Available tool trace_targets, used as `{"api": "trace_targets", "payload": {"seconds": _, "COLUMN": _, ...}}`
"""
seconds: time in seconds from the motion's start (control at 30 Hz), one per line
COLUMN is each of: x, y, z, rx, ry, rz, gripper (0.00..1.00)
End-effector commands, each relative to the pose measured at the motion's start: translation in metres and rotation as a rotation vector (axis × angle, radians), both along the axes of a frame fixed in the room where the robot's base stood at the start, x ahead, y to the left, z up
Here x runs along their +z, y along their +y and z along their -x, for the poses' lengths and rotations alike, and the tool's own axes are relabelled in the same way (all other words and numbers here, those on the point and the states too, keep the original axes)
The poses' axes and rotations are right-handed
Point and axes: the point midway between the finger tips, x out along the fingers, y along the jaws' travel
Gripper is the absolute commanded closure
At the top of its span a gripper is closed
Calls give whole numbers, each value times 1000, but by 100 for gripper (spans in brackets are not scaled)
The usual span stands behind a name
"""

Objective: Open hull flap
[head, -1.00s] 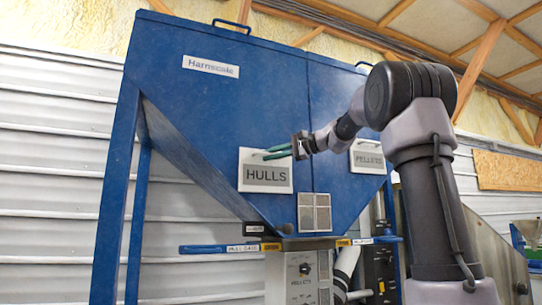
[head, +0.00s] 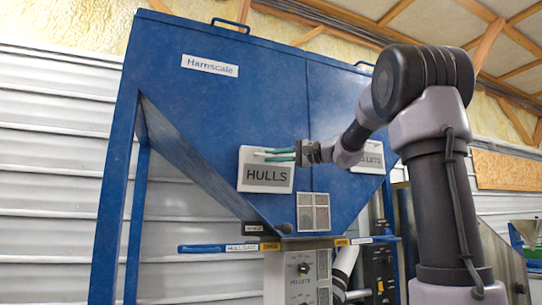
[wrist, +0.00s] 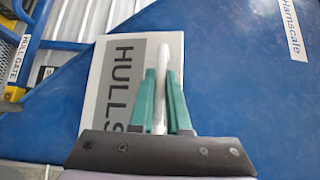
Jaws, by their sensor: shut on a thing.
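The hull flap (head: 265,183) is a white-framed panel with a grey HULLS label on the sloping front of the blue hopper (head: 270,95). It also shows in the wrist view (wrist: 101,70). Its top edge seems to stand slightly out from the hopper, but how wide any gap is I cannot tell. A pale bar handle (wrist: 161,90) runs across the upper part of the flap. My gripper (head: 272,155) reaches in from the right. In the wrist view its green fingers (wrist: 161,78) lie on both sides of the handle, shut on it.
A PELLETS panel (head: 371,158) sits to the right, partly behind my arm. Below are a small vent grille (head: 314,212), a blue hull gate bar (head: 218,248) and a control box (head: 304,268). Blue frame legs (head: 113,180) stand at the left.

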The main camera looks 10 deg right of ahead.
Motion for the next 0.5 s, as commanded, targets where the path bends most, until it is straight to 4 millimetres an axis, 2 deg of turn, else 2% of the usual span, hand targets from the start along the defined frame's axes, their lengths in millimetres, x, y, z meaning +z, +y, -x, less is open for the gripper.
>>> {"api": "trace_targets", "payload": {"seconds": 0.27, "x": -20, "y": -4, "z": 22, "rx": 0, "ry": -211, "rz": -41, "gripper": 100}}
{"api": "trace_targets", "payload": {"seconds": 0.5, "x": -33, "y": -6, "z": 33, "rx": 0, "ry": -220, "rz": -39, "gripper": 100}}
